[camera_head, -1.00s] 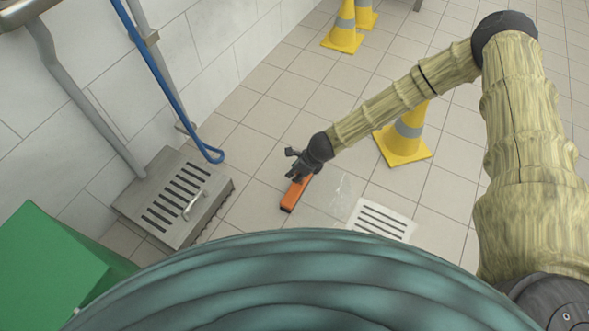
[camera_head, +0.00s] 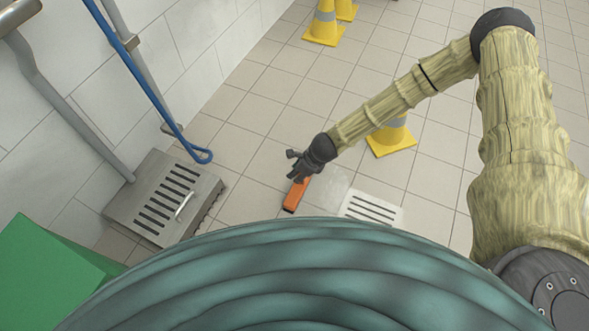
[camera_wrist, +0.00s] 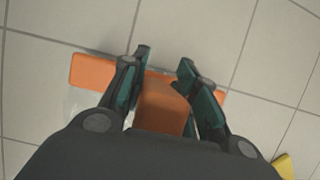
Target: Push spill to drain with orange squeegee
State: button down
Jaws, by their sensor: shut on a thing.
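The orange squeegee (camera_head: 296,195) is at floor level in the head view, left of the spill. In the wrist view my gripper (camera_wrist: 165,75) is shut on the squeegee's orange handle (camera_wrist: 162,105), and its orange head (camera_wrist: 95,72) extends to both sides beyond the fingers. My gripper (camera_head: 297,172) hides part of the squeegee in the head view. The spill (camera_head: 336,186) is a faint, pale, shiny patch on the tiles, between the squeegee and the drain. The drain (camera_head: 372,208) is a white slotted grate in the floor, to the right of the squeegee, its lower edge hidden by my body.
A green box (camera_head: 45,262) is at lower left. A yellow cone (camera_head: 392,139) stands behind my arm; others (camera_head: 324,28) stand farther back. Tiles between are clear.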

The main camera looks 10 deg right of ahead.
jog(key=shift+s+d+p, duration=0.35)
jog(key=shift+s+d, duration=0.45)
jog(key=shift+d, duration=0.3)
jog(key=shift+s+d+p, duration=0.35)
jog(key=shift+s+d, duration=0.4)
jog(key=shift+d, duration=0.3)
jog(key=shift+s+d+p, duration=0.3)
jog(key=shift+s+d, duration=0.4)
jog(key=shift+d, duration=0.25)
jog(key=shift+s+d+p, duration=0.25)
jog(key=shift+s+d, duration=0.4)
jog(key=shift+d, duration=0.25)
jog(key=shift+s+d+p, duration=0.3)
jog(key=shift+s+d, duration=0.4)
jog(key=shift+d, duration=0.25)
jog(key=shift+d, duration=0.1)
notch_tip(320, 180, up, 7)
jog(key=p, duration=0.5)
jog(key=shift+p, duration=0.35)
